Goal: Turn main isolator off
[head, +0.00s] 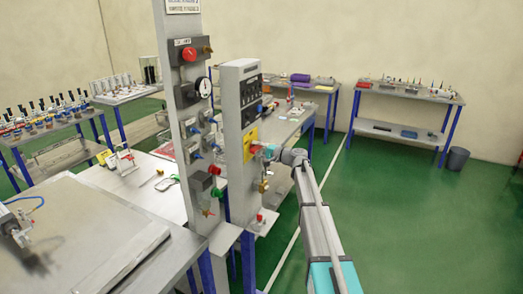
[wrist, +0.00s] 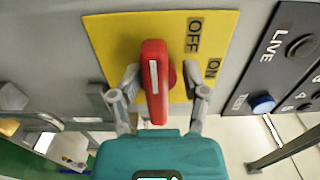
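The main isolator is a red rotary handle (wrist: 154,85) with a white stripe on a yellow plate (wrist: 115,38) marked OFF and ON. In the wrist view the handle's long side runs up and down the picture, and both labels lie to its right. My gripper (wrist: 161,78) is open, with one finger on each side of the handle. The left finger is close to it, but I cannot tell whether it touches. In the head view the yellow plate (head: 250,140) is on the grey panel post, and my gripper (head: 266,151) reaches it from the right.
A dark control panel (wrist: 290,60) marked LIVE, with a blue button (wrist: 263,104), lies right of the plate in the wrist view. A second grey post (head: 184,120) with knobs and a gauge (head: 203,88) stands to the left. Green floor (head: 400,230) is clear at the right.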

